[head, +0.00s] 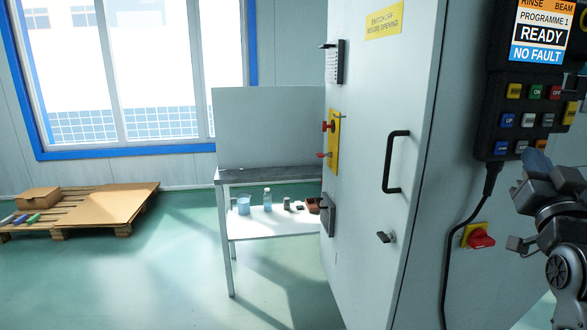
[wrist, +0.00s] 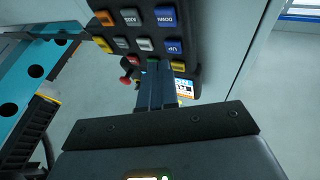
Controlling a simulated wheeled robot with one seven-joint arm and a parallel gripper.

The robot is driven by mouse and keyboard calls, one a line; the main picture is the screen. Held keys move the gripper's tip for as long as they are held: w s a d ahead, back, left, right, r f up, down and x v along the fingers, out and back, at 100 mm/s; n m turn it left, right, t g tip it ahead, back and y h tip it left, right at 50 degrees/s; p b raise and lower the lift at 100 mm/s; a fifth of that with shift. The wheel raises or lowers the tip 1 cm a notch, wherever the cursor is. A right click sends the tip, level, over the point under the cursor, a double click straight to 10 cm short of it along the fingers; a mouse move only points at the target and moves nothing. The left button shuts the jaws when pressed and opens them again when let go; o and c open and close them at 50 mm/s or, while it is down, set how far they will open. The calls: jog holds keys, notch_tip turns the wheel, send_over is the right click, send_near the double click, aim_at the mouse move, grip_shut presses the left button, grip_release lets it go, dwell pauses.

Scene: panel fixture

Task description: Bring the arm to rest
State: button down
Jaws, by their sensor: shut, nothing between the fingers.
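My gripper (head: 533,160) is at the right edge of the head view, at the lower part of a dark control pendant (head: 492,128). In the wrist view my gripper (wrist: 154,68) has its two fingers together with nothing between them. The fingertips overlap the pendant's keypad (wrist: 118,32); I cannot tell whether they touch a button. My arm runs out of the head view at the right. The pendant's screen (head: 541,32) reads "PROGRAMME 1", "READY" and "NO FAULT".
A grey cabinet with a black door handle (head: 396,162) stands left of the pendant. A side table (head: 270,176) and a pallet (head: 135,205) stand farther left, with open floor between.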

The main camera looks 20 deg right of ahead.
jog(key=s+a+f+n+y, duration=0.3)
jog(key=s+a+f+y, duration=0.1)
jog(key=a+f, duration=0.6)
jog(key=s+a+f+n+y, duration=0.3)
jog(key=s+a+f+y, duration=0.1)
jog(key=a+f, duration=0.6)
jog(key=s+a+f+n+g+y, duration=0.1)
jog(key=s+a+f+y, duration=0.1)
jog(key=s+a, duration=0.5)
jog(key=s+a+f+n+g+y, duration=0.1)
jog(key=s+a+f+n+y, duration=0.1)
jog(key=s+a, duration=0.5)
jog(key=s+f+y, duration=0.1)
jog(key=s+y, duration=0.1)
jog(key=s, duration=0.4)
jog(key=shift+s+a+y, duration=0.3)
jog(key=shift+a, duration=0.05)
jog(key=shift+d, duration=0.1)
